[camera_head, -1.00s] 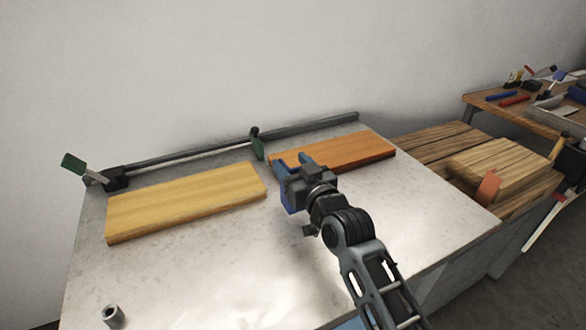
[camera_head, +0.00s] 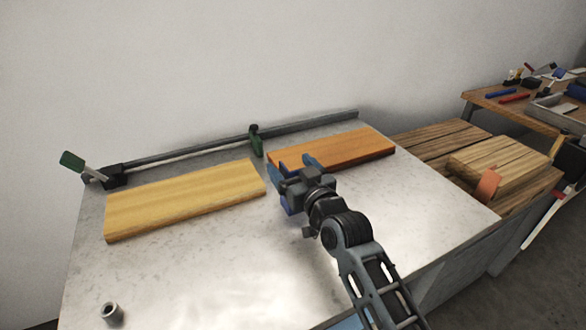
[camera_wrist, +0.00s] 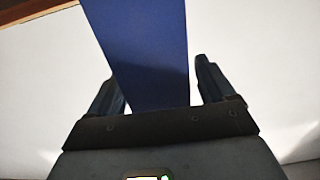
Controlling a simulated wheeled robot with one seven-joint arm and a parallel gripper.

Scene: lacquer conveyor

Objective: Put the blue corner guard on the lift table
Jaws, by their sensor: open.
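The blue corner guard (camera_wrist: 145,50) shows as a long flat blue strip in the wrist view, running from the top edge down between my fingers. My gripper (camera_wrist: 160,88) is open, with one dark blue finger on each side of the strip. A gap shows at the right finger; contact at the left is unclear. The grey metal-topped table (camera_head: 220,265) lies under my gripper. I cannot tell which surface is called the lift table.
A yellow board (camera_head: 185,200) and an orange board (camera_head: 340,149) lie on the metal top. A rail with green-handled clamps (camera_head: 256,140) runs along its back. A small metal cylinder (camera_head: 112,314) stands front left. Stacked planks (camera_head: 435,143) are at right. The front middle is clear.

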